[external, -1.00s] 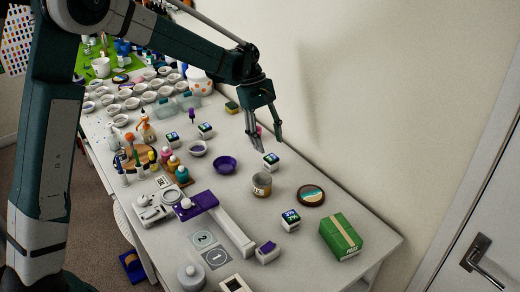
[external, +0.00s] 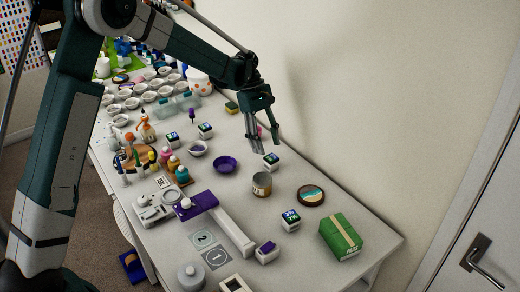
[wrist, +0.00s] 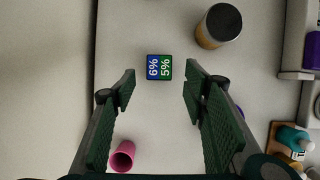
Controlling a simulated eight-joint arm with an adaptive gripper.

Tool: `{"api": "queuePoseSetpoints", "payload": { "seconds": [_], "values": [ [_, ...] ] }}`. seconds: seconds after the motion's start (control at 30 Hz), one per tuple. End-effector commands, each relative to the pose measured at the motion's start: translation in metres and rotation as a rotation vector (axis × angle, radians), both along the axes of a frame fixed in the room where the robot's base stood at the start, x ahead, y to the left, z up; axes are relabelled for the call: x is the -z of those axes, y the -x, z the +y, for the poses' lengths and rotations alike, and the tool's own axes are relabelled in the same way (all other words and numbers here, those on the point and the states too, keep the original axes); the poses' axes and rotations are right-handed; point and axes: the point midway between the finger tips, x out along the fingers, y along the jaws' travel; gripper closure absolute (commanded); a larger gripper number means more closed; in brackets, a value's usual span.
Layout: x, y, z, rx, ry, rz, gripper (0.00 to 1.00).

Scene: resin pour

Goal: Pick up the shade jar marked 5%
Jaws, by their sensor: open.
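A small jar (wrist: 159,68) with a lid half blue, marked 6%, and half green, marked 5%, stands in the upper middle of the wrist view. In the external view it is the white jar (external: 271,160) just beyond my fingertips. My gripper (external: 266,147) is open and empty above the table. In the wrist view my gripper (wrist: 158,88) has its fingers spread either side of the jar's line, with the jar ahead of the tips and not touched. Similar white jars stand at the front (external: 290,220) and farther back (external: 205,130); their markings are too small to read.
A brown tin (wrist: 218,26) stands near the jar. A pink cup (wrist: 122,157) is close to the left finger. A purple bowl (external: 225,164), a round coaster (external: 311,195) and a green box (external: 340,237) are around it. Table between fingers and jar is clear.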

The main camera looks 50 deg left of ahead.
Motion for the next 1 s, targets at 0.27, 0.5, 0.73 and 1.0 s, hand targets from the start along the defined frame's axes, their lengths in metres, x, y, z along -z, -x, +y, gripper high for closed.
{"api": "queuePoseSetpoints", "payload": {
  "seconds": [0.27,0.5,0.73,1.0],
  "values": [
    [0.019,-0.001,-0.008,0.0,0.0,0.0,0.56],
    [0.02,-0.001,-0.008,0.0,0.0,0.0,0.56],
    [0.024,-0.001,-0.01,0.0,0.0,0.0,0.56],
    [0.05,-0.002,-0.02,0.0,0.0,0.0,0.56]
  ]
}}
